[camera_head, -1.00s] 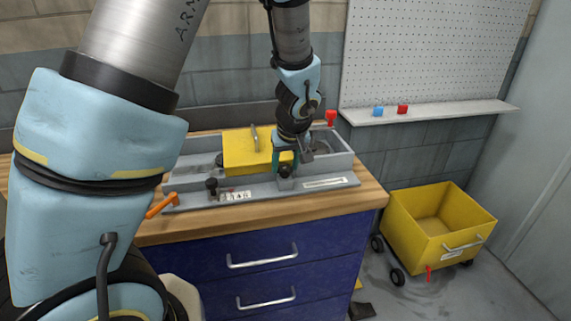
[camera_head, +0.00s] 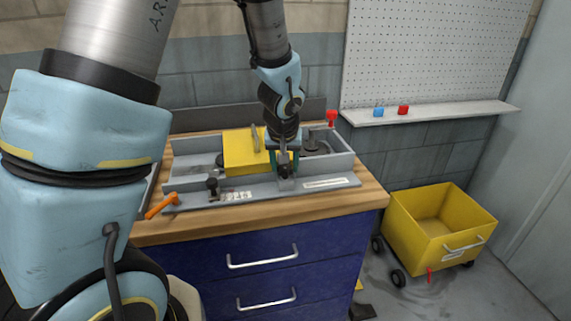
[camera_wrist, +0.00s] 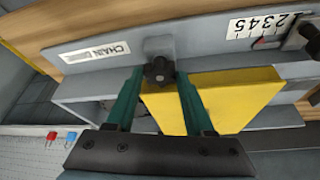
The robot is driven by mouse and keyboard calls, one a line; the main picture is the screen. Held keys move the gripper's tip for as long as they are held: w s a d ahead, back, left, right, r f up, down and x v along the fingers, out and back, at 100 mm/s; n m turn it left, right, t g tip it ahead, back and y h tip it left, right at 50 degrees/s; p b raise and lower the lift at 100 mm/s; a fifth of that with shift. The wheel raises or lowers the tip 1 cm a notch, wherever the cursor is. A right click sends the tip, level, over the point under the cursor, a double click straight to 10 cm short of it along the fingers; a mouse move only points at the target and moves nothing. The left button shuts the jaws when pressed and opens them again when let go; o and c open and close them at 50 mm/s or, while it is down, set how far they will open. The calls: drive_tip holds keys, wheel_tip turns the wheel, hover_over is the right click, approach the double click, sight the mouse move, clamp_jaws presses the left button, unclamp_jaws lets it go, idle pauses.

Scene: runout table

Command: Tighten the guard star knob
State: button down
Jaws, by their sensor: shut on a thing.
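The dark star knob (camera_head: 284,171) sits on a small grey bracket at the front rail of the grey fixture (camera_head: 332,184), beside the yellow guard (camera_head: 240,153). In the wrist view the knob (camera_wrist: 158,71) lies between the tips of my green fingers, with the yellow guard (camera_wrist: 232,98) behind them. My gripper (camera_head: 284,160) is shut on the knob, pointing down from above. The wrist view also shows my gripper (camera_wrist: 158,76). The knob's lower side and its thread are hidden.
Another dark knob (camera_head: 212,184) and a number scale (camera_head: 237,196) are at the rail's left, near an orange lever (camera_head: 161,207). A red-topped part (camera_head: 331,117) stands behind the fixture. A yellow cart (camera_head: 431,237) stands on the floor at right.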

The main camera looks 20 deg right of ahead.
drive_tip(key=shift+m, duration=0.4)
drive_tip(key=shift+c, duration=1.4)
unclamp_jaws()
drive_tip(key=b+v, duration=0.1)
drive_tip(key=v, duration=0.9)
drive_tip(key=shift+a+r, duration=0.25)
drive_tip(key=shift+r, duration=0.1)
drive_tip(key=shift+s, duration=0.15)
